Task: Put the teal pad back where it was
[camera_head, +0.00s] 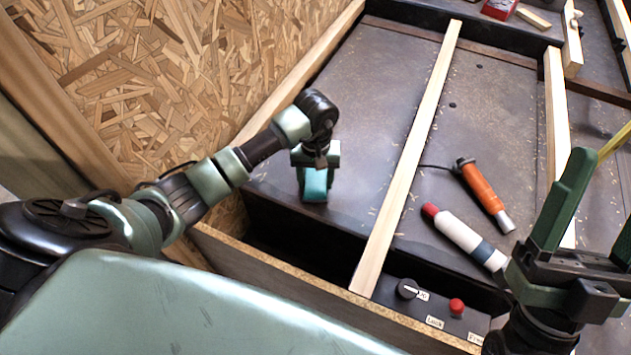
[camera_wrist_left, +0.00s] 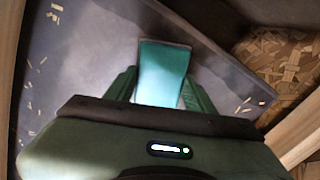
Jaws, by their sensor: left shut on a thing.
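The teal pad (camera_head: 315,184) is in the jaws of my left gripper (camera_head: 314,172), low over the left part of the dark work surface (camera_head: 365,100), near its front edge. In the left wrist view the teal pad (camera_wrist_left: 163,72) stands between the two green fingers of the left gripper (camera_wrist_left: 160,90), which are shut on it. I cannot tell whether the pad touches the surface. My right gripper (camera_head: 590,205) is at the right edge of the head view, with its green fingers apart and nothing seen between them.
A wooden strip (camera_head: 410,150) divides the surface. Right of it lie an orange tool (camera_head: 482,190) with a cord and a white-and-red cylinder (camera_head: 460,235). A knob (camera_head: 407,288) and red button (camera_head: 456,306) sit at the front. A chipboard wall (camera_head: 160,80) stands left.

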